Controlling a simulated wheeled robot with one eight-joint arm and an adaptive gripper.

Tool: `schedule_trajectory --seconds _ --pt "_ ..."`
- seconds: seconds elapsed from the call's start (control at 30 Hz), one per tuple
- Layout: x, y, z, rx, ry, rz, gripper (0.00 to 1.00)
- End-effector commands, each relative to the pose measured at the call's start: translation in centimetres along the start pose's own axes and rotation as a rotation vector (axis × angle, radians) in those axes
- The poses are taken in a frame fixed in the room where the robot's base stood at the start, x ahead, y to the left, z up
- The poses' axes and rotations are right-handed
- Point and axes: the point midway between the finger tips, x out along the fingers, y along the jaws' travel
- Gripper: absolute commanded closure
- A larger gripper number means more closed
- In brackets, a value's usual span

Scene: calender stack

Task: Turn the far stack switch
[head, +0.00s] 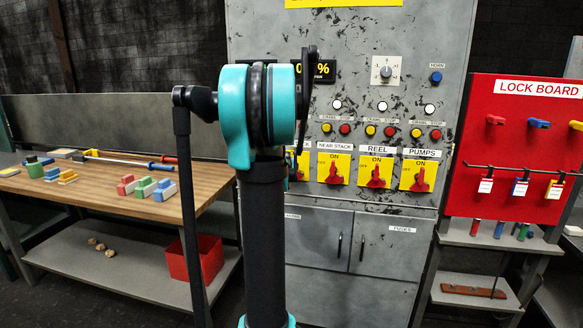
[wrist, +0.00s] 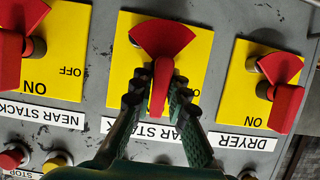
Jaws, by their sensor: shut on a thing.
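The far stack switch is the middle one in the upside-down wrist view, a red lever (wrist: 164,38) on a yellow plate (wrist: 200,50). Its label (wrist: 150,130) is partly covered, with "STACK" partly readable. My gripper (wrist: 160,88) has its dark fingers on both sides of the narrow lever and is shut on it. The lever points straight toward its label, the side where neighbouring plates print ON. The ON mark here is hidden by the fingers. In the head view my arm hides this switch and the gripper.
The near stack switch (wrist: 8,45) and dryer switch (wrist: 284,95) stand close on either side. In the head view, the reel switch (head: 376,175) and pumps switch (head: 420,179) are to the right. A wooden workbench (head: 105,190) stands left, a red lock board (head: 520,150) right.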

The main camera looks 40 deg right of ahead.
Motion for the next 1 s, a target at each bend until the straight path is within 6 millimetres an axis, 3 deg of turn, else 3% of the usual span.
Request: schedule_trajectory --seconds 0.03,0.07,0.2,0.63,1.0 --pt "0.0 0.0 0.0 0.0 -0.001 0.0 1.0" --pt "0.0 0.0 0.0 0.0 -0.001 0.0 0.81" --pt "0.0 0.0 0.0 0.0 -0.001 0.0 0.64" --pt "-0.8 0.0 0.0 -0.001 0.0 0.0 0.64" --pt "-6.5 0.0 0.1 -0.001 -0.001 0.0 0.64"
